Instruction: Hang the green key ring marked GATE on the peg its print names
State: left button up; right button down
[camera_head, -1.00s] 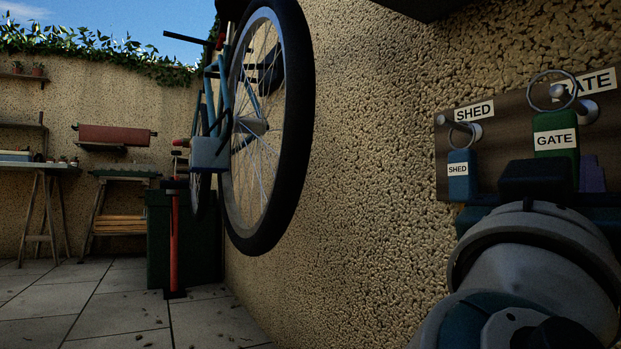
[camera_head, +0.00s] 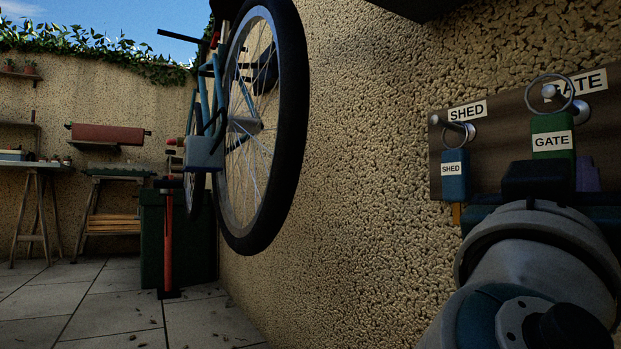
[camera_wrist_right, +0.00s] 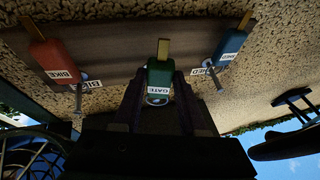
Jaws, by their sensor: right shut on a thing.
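The green key ring's GATE tag (camera_head: 553,124) is upright in the head view, its metal ring (camera_head: 529,90) above it. My right gripper (camera_head: 545,180) is shut on the tag from below. The wrist view also shows the green tag (camera_wrist_right: 159,72) between the fingers (camera_wrist_right: 158,88). The GATE peg (camera_head: 581,110) sticks out from the board under its partly covered GATE label (camera_head: 592,80). In the head view its tip lies inside the ring's outline; whether the ring is around the peg I cannot tell. My left gripper is out of view.
A blue SHED tag (camera_head: 455,187) hangs at the SHED peg (camera_head: 458,128), left of my gripper. A red BIKE tag (camera_wrist_right: 51,57) hangs at its peg in the wrist view. The wooden board (camera_head: 510,110) is on the rough wall. A bicycle (camera_head: 262,130) is mounted farther left.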

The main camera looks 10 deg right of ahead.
jog(key=shift+d, duration=0.25)
jog(key=shift+w+d, duration=0.2)
jog(key=shift+d, duration=0.1)
jog(key=shift+w+d, duration=0.3)
jog(key=shift+d, duration=0.4)
jog(key=shift+d+f, duration=0.2)
jog(key=shift+w+d+f, duration=0.15)
jog(key=shift+d, duration=0.1)
jog(key=shift+w+d+f, duration=0.1)
jog(key=shift+d+f, duration=0.05)
jog(key=shift+f, duration=0.05)
dwell(0.8)
dwell(0.5)
jog(key=shift+c, duration=1.9)
grip_release()
jog(key=shift+f, duration=0.1)
